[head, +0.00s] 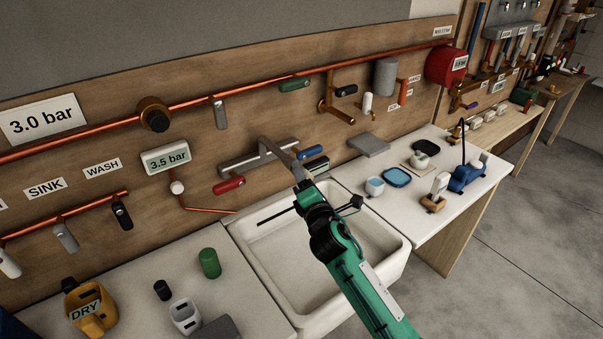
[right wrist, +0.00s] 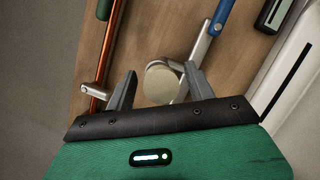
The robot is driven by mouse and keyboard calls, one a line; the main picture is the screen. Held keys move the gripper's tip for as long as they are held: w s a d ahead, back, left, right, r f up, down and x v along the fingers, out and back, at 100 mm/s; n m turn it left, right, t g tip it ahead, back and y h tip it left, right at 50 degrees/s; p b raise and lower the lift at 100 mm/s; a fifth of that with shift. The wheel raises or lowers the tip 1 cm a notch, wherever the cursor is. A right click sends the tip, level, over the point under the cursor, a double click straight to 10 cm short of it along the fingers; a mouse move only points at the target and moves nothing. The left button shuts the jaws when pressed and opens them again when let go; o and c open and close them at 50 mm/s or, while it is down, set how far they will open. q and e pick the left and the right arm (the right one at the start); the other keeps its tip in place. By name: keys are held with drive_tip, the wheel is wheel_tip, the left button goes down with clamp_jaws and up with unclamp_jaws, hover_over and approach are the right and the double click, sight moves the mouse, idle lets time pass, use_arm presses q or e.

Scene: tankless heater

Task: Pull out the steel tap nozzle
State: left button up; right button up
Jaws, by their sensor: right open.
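The steel tap (head: 255,158) is mounted on the wooden wall panel above the white sink. Its grey spout (head: 280,148) reaches out toward my right gripper (head: 303,182), which covers its outer end and the nozzle in the head view. In the right wrist view, a round pale disc (right wrist: 161,84), probably the nozzle end, shows between the two grey fingers of my right gripper (right wrist: 160,88). The fingers are apart on either side of it; I cannot tell whether either touches it. My left gripper is not in view.
The red lever (head: 229,184) and blue lever (head: 311,152) flank the spout. The white sink (head: 385,232) lies below, with a thin dark rod and a dark knob near my wrist. Small items stand on the right counter (head: 410,215). Copper pipe (head: 205,102) runs along the panel.

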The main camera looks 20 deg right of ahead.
drive_tip(key=shift+c, duration=0.2)
clamp_jaws()
drive_tip(key=shift+s+d+f, duration=0.15)
drive_tip(key=shift+s, duration=0.3)
drive_tip(key=shift+s+d+f, duration=0.1)
drive_tip(key=shift+s+d, duration=0.05)
drive_tip(key=shift+s, duration=0.3)
drive_tip(key=shift+d+p, duration=0.15)
drive_tip(key=shift+p, duration=0.15)
drive_tip(key=shift+s+r, duration=0.2)
drive_tip(key=shift+r, duration=0.05)
drive_tip(key=shift+s+d+p, duration=0.15)
drive_tip(key=shift+s+d, duration=0.1)
drive_tip(key=shift+s, duration=0.5)
drive_tip(key=shift+s+d+p, duration=0.2)
drive_tip(key=shift+s+d, duration=0.05)
drive_tip(key=shift+s, duration=0.45)
drive_tip(key=shift+s+d+p, duration=0.15)
drive_tip(key=shift+s+d, duration=0.1)
drive_tip(key=shift+s, duration=0.5)
